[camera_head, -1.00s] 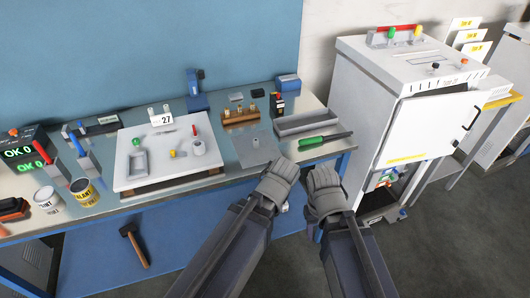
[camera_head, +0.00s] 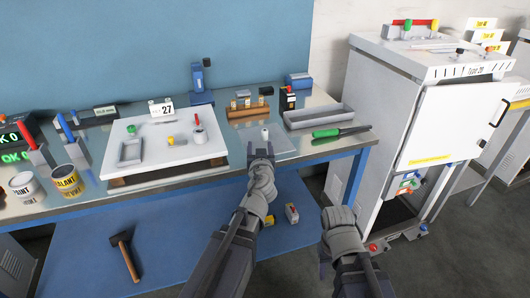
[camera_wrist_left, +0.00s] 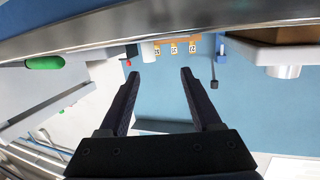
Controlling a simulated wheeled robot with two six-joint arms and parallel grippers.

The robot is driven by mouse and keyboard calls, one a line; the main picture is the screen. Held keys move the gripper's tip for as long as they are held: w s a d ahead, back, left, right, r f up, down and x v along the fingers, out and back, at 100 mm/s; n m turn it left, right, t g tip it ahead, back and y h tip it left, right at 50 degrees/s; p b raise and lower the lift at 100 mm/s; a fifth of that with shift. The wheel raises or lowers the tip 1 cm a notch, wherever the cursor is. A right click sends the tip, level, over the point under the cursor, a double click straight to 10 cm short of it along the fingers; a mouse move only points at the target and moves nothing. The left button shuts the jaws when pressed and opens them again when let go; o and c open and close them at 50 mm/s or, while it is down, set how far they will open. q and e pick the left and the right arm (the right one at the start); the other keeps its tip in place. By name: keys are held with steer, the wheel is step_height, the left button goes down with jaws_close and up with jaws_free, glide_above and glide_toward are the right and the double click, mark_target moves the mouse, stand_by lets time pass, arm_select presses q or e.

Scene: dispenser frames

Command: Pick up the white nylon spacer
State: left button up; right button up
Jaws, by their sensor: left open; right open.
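The white nylon spacer (camera_head: 265,133) is a small pale upright cylinder on a grey mat (camera_head: 285,146) near the bench's front edge in the head view. My left gripper (camera_head: 260,150) is just in front of it, apart from it, pointing toward it. In the left wrist view my left gripper (camera_wrist_left: 162,74) is open with nothing between its fingers. A small pale shape (camera_wrist_left: 147,52) beyond the fingers there may be the spacer; I cannot tell. My right gripper (camera_head: 335,214) is open and empty, in front of the bench to the right; its fingers are mostly hidden.
A white board (camera_head: 190,152) with small parts lies left of the mat. A grey tray (camera_head: 318,116) and green-handled tool (camera_head: 338,132) lie right. A wooden block (camera_head: 248,109) stands behind. A white cabinet (camera_head: 430,120) is right of the bench.

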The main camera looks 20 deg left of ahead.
mark_target(265, 134)
arm_select(q)
steer(key=shift+w+d+f+m+t+h+b, duration=0.15)
steer(key=shift+w+f+m+t+h+b, duration=0.15)
steer(key=shift+w+f+t+h+b, duration=0.4)
steer(key=shift+d+r, duration=0.1)
steer(key=shift+d, duration=0.05)
steer(key=shift+b+x, duration=0.4)
steer(key=shift+x, duration=3.5)
jaws_close()
arm_select(e)
step_height(265, 134, down, 4)
steer(key=shift+r, duration=0.15)
